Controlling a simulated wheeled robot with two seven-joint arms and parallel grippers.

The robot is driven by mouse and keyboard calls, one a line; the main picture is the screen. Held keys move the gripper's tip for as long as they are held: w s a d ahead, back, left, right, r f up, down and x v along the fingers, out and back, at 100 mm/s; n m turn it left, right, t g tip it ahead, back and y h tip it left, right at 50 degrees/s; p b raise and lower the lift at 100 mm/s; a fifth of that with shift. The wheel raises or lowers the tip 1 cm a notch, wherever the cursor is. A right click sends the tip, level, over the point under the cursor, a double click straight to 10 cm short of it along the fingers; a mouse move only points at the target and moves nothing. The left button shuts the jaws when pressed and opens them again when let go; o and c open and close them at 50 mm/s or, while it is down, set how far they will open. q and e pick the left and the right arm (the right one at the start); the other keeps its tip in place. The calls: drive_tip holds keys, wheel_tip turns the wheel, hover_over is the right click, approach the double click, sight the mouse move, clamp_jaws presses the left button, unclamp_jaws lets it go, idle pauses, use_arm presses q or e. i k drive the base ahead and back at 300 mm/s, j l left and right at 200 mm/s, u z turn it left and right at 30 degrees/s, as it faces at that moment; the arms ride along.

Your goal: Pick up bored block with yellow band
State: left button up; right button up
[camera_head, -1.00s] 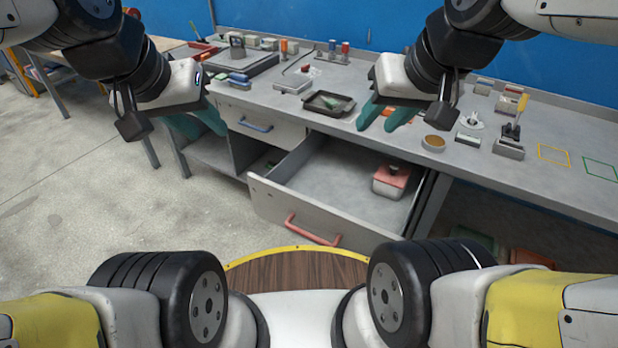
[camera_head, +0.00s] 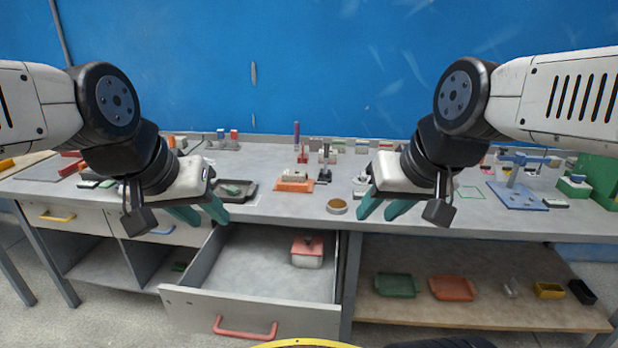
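I cannot make out for certain a bored block with a yellow band. Several small blocks (camera_head: 362,147) stand in a row along the back of the bench, too small to show bores or bands clearly. My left gripper (camera_head: 208,217) is open and empty, in front of the bench's left-middle part, near a dark tray (camera_head: 237,190). My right gripper (camera_head: 380,214) is open and empty, right of a round tan-topped dish (camera_head: 337,206) at the bench's front. The grippers and forearms hide parts of the bench behind them.
An open drawer (camera_head: 235,300) with a red handle juts out below the bench (camera_head: 290,212); a pink-lidded container (camera_head: 307,252) sits in it. Green (camera_head: 397,285) and orange (camera_head: 452,288) trays lie on the lower shelf. A blue fixture (camera_head: 516,190) stands at the right.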

sight(290, 175)
drive_tip(key=l+u, duration=0.2)
drive_tip(key=l, duration=0.15)
drive_tip(key=k+l+u, duration=0.15)
drive_tip(key=l, duration=0.2)
drive_tip(key=k+l+u, duration=0.2)
drive_tip(key=l, duration=0.15)
drive_tip(key=i+l+u, duration=0.15)
drive_tip(key=l+u, duration=0.15)
drive_tip(key=i+l+u, duration=0.15)
drive_tip(key=l+u, duration=0.15)
drive_tip(key=l, duration=0.15)
drive_tip(key=l+u, duration=0.25)
drive_tip(key=l, duration=0.15)
drive_tip(key=i+l+u, duration=0.1)
drive_tip(key=l+u, duration=0.2)
drive_tip(key=i+l+u, duration=0.15)
drive_tip(key=l, duration=0.25)
drive_tip(key=i+l+u, duration=0.15)
drive_tip(key=l, duration=0.25)
